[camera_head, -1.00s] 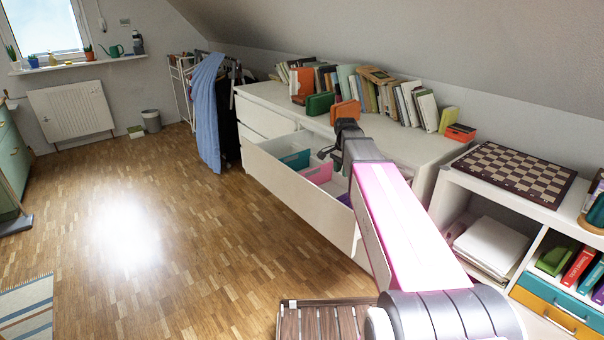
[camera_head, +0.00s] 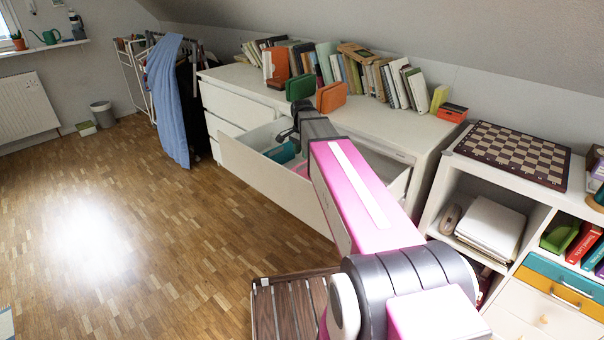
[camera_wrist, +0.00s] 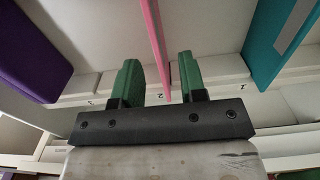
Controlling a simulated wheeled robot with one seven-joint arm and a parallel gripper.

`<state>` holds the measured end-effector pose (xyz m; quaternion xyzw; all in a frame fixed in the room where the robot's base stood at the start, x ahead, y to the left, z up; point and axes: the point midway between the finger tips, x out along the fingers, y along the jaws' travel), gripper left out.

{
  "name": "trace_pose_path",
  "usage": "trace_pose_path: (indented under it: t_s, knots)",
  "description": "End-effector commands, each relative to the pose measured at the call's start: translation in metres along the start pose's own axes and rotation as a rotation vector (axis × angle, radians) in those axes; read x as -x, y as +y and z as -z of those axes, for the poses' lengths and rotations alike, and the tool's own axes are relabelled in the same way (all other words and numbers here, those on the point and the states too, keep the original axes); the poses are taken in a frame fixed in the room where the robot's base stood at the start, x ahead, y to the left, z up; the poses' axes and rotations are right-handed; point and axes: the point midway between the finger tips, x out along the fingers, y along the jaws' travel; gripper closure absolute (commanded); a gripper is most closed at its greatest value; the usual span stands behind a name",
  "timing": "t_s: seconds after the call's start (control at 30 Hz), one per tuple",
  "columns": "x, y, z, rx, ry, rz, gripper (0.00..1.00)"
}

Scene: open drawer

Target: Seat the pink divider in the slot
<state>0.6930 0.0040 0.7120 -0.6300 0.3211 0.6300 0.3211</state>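The pink divider (camera_wrist: 153,40) is thin and nearly edge-on in the wrist view. Its lower end shows between my gripper's two green fingers. My gripper (camera_wrist: 158,80) is open, with a gap on both sides of the divider; I cannot tell how deep the divider sits between the fingers. A bit of pink also shows in the open white drawer (camera_head: 262,183) in the head view (camera_head: 301,169), mostly hidden by my arm. White slotted strips (camera_wrist: 217,90) with small marks run across the drawer in the wrist view. Which slot is the target is unclear.
A teal divider (camera_wrist: 283,38) stands to the right of the pink one and a purple divider (camera_wrist: 30,55) to the left. Books (camera_head: 345,75) line the dresser top (camera_head: 250,80). A slatted wooden piece (camera_head: 290,305) lies below my arm.

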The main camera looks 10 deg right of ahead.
Motion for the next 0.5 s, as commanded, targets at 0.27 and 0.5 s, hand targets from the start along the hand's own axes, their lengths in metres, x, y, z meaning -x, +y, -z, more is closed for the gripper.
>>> trace_pose_path:
  t_s: [0.27, 0.5]
  knots:
    - [-0.027, 0.0, 0.0, 0.0, 0.0, 0.0, 0.62]
    - [-0.045, 0.004, 0.002, 0.0, -0.001, -0.001, 0.62]
